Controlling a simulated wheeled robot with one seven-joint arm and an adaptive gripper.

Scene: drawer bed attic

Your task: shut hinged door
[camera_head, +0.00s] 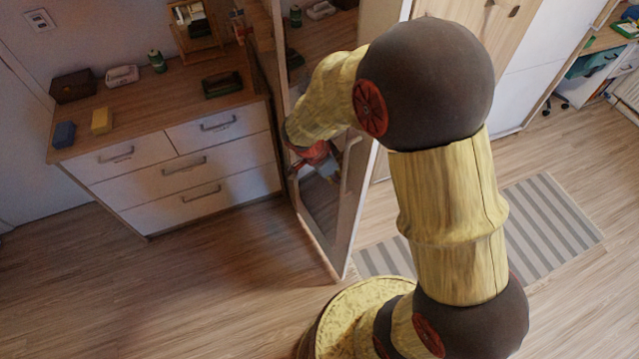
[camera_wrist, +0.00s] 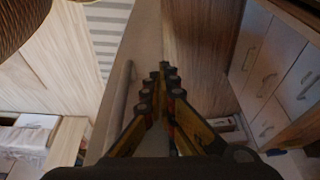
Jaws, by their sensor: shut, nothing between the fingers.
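The hinged door (camera_head: 357,195) stands open in the head view, its edge turned toward the camera. A dark, reflective panel covers its left side, and a long handle (camera_head: 346,175) runs along its right side. In the wrist view the door (camera_wrist: 143,45) is a pale strip up the middle, with the handle (camera_wrist: 119,100) to its left. My gripper (camera_wrist: 163,72) is shut and empty, its fingertips in front of the door. I cannot tell if they touch it. In the head view my arm reaches across to the door's left side; the fingertips are not clear among reflections.
A white dresser (camera_head: 188,172) with a wooden top stands left of the door, holding small boxes and a green can (camera_head: 157,61). A striped rug (camera_head: 548,222) lies to the right. Bare wooden floor is clear in front of the dresser.

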